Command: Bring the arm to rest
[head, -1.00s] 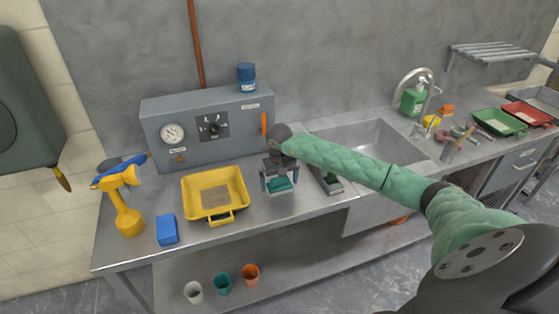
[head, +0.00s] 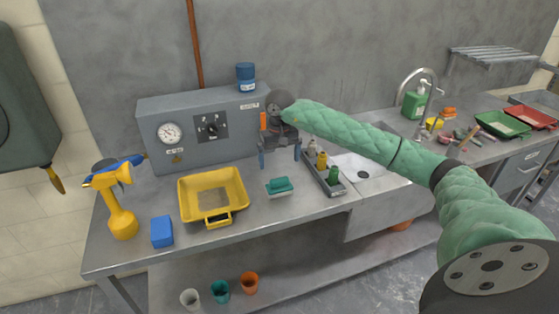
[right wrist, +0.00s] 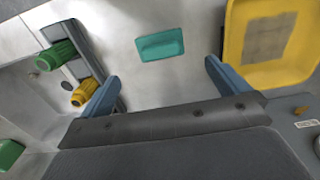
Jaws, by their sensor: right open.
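My right gripper (head: 280,154) is open and empty, raised above the steel counter behind a teal block (head: 279,184). In the head view the block rests on a pale base on the counter, apart from the fingers. In the right wrist view the teal block (right wrist: 160,44) lies beyond and between the two blue fingers (right wrist: 165,88). The right arm's green padded sleeve stretches across the head view from the lower right. My left gripper is not in view.
A yellow tub (head: 213,223) and blue sponge (head: 162,232) lie left on the counter (head: 260,225), beside a yellow spray bottle (head: 122,215). A tray of small bottles (head: 322,178) stands right of the gripper, near the sink (head: 358,162). A grey gauge box (head: 195,135) stands behind.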

